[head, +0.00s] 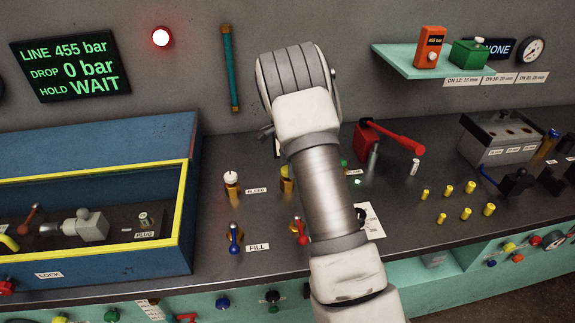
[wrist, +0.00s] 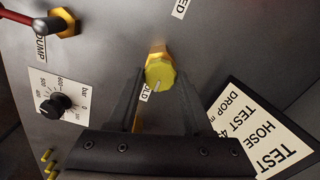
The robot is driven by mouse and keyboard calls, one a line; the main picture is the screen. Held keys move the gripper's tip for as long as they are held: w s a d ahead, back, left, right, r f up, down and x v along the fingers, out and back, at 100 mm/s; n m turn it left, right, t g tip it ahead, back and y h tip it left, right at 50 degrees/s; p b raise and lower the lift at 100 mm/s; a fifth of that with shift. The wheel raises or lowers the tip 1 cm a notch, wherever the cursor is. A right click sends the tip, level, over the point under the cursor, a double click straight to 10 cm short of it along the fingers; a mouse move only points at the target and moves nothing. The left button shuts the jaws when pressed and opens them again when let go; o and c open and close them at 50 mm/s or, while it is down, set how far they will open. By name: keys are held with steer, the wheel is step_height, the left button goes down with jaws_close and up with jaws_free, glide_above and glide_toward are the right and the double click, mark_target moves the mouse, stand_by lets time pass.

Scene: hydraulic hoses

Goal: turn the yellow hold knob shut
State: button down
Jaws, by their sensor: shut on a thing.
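The yellow hold knob (wrist: 160,72) sits on a brass fitting in the middle of the wrist view, with a pale line on its face. My gripper (wrist: 160,82) has one dark finger on each side of the knob and is shut on it. A label beside the knob is partly covered by the fingers. In the head view my arm stands in front of this part of the bench and hides the gripper's fingers; a yellow knob (head: 286,172) shows just left of the arm.
The display (head: 71,64) reads LINE 455 bar, DROP 0 bar, HOLD WAIT. A red lamp (head: 161,37) is lit. A white bleed knob (head: 230,178) and blue fill lever (head: 234,236) stand to the left. A red-handled lever (wrist: 30,22) and black dial (wrist: 55,104) are nearby.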

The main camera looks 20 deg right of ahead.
stand_by(0.4)
steer(key=shift+c, duration=1.5)
jaws_free()
step_height(320, 180, up, 18)
steer(key=shift+f, duration=0.25)
